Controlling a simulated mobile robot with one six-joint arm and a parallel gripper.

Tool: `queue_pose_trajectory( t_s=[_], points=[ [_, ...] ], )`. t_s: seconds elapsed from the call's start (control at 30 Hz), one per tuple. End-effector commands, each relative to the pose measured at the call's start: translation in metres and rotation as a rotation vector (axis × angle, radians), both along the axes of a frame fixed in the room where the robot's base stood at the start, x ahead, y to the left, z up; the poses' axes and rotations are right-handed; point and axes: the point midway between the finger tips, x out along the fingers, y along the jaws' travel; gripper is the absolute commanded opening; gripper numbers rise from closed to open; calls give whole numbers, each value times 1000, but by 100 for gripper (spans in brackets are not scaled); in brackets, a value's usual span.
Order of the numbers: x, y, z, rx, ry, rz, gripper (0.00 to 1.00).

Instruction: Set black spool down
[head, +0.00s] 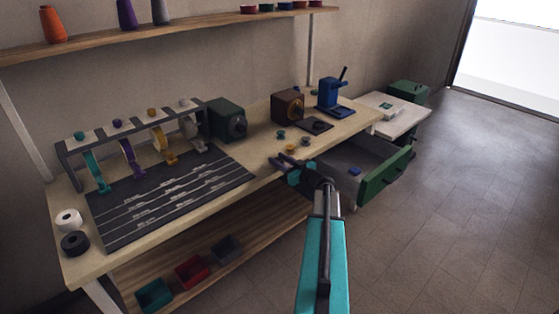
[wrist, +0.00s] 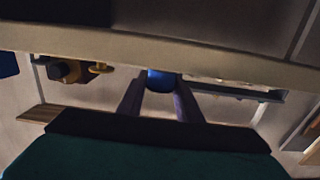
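A black spool (head: 75,243) rests on the near left corner of the workbench (head: 82,272), beside a white spool (head: 68,219). It is not recognisable in the wrist view. My gripper (head: 277,168) is far to the right of the black spool, over the front edge of the bench near the open drawer. Its two dark fingers look spread apart. In the wrist view the fingers (wrist: 160,90) also stand apart. A dark blue rounded thing (wrist: 161,79) shows between their tips there; I cannot tell if it touches them.
A grey slotted mat (head: 170,195) and a rack (head: 130,135) with coloured strips fill the left of the bench. Small spools (head: 290,148) lie near my gripper. A green drawer (head: 385,178) stands open at right. Bins (head: 192,271) sit on the lower shelf.

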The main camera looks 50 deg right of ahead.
Motion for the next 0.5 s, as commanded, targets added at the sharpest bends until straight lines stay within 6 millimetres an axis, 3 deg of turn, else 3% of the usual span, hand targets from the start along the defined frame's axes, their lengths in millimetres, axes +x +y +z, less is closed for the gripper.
queue_pose_trajectory(
  t_s=[0.1,0.5],
  points=[
    [0,0,0,0,0,0,50],
    [0,0,2,0,0,0,50]
  ],
)
